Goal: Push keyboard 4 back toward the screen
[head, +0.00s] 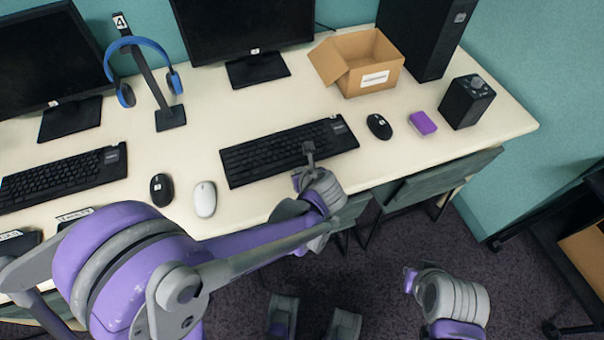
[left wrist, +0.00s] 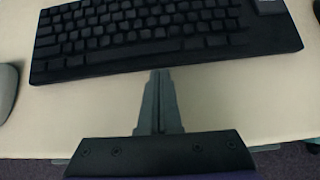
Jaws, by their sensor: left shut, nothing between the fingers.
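A black keyboard (head: 287,151) lies on the cream desk in front of the middle screen (head: 240,25), slightly turned, with bare desk between it and the screen's stand. I cannot read a number on it. My left gripper (head: 308,150) is shut and empty at the keyboard's front edge, right of its middle. In the left wrist view, the closed fingertips (left wrist: 160,76) point at the front edge of the keyboard (left wrist: 150,30); I cannot tell whether they touch it.
A white mouse (head: 204,199) and a black mouse (head: 161,189) lie left of the keyboard. Another black mouse (head: 379,126), a purple block (head: 422,123) and a black speaker (head: 467,101) stand right. An open cardboard box (head: 370,68) and a headphone stand (head: 170,117) are behind.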

